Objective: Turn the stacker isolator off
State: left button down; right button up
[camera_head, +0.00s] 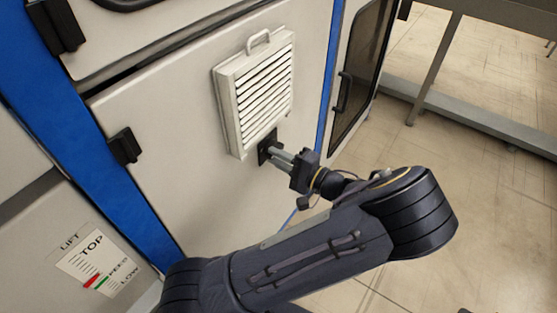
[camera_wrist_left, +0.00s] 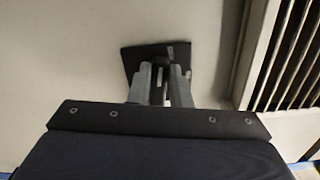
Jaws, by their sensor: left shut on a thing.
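The stacker isolator (camera_head: 265,144) is a small dark square plate on the pale cabinet front, just below the louvred vent. In the left wrist view its black plate (camera_wrist_left: 184,58) shows beyond my fingers, looking tilted. My left gripper (camera_head: 277,154) reaches it from the right, fingertips at the plate. In the wrist view the fingers of my left gripper (camera_wrist_left: 163,88) are close together over the plate's middle, shut on the isolator's handle, which they mostly hide. Which way the handle is turned cannot be told. My right gripper is not in view.
The louvred vent (camera_head: 226,112) with a top handle sits right above the isolator. A dark-windowed door (camera_head: 361,70) is to the right. A lift scale label (camera_head: 93,266) is at lower left. A grey rail (camera_head: 470,118) stands at the right over open tiled floor.

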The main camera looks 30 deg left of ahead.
pick_arm(q)
jog(key=shift+f+n+b, duration=0.25)
jog(key=shift+n+b, duration=0.2)
jog(key=shift+n, duration=0.45)
jog(key=c, duration=1.3)
grip_release()
jog(key=shift+c, duration=0.2)
jog(key=d, duration=0.7)
jog(key=shift+s+d+p, duration=0.3)
jog(key=shift+s+d, duration=0.05)
jog(key=shift+d, duration=0.05)
